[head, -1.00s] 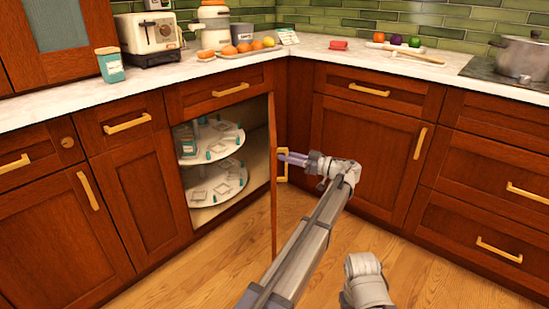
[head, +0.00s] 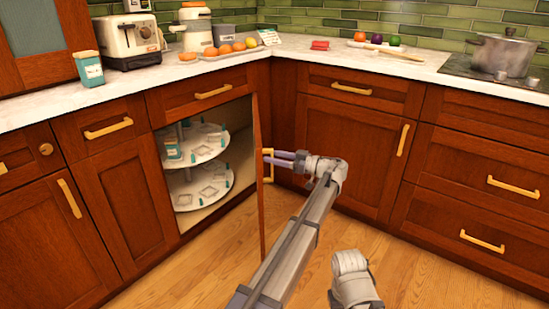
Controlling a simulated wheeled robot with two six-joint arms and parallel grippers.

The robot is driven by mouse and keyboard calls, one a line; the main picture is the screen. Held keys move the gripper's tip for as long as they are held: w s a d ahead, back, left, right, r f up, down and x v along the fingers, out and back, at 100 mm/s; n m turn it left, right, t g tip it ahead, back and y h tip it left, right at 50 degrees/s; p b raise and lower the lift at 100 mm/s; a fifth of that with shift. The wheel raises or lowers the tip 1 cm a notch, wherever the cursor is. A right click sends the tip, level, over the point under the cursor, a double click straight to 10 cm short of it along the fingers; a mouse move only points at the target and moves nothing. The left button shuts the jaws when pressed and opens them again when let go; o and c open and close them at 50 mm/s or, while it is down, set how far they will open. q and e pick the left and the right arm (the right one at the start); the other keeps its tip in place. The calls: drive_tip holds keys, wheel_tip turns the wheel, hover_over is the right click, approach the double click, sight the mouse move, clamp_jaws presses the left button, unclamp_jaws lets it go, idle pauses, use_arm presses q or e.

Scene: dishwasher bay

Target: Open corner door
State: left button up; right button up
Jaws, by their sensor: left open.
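The corner cabinet door (head: 259,195) stands open and shows almost edge-on. Its brass handle (head: 268,178) is on the right face of the door. My left gripper (head: 276,157) points left, with its two purple fingers at the upper part of the handle. The gripper is open; I cannot tell whether the fingers touch the handle or door. Behind the door, the open corner cabinet holds a white two-tier turntable (head: 200,190) with small items on it. My right gripper is not in view; only a part of my right arm shows at the bottom.
A white counter (head: 130,92) runs above the cabinets, with a toaster (head: 130,42), a tray of orange items and a pot (head: 503,55) on the stove. Closed drawers and doors with brass handles flank the corner. The wooden floor (head: 180,280) in front is clear.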

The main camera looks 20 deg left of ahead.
use_arm(q)
drive_tip(key=s+d, duration=0.1)
drive_tip(key=d, duration=0.6)
drive_tip(key=shift+d, duration=0.35)
drive_tip(key=shift+s, duration=0.1)
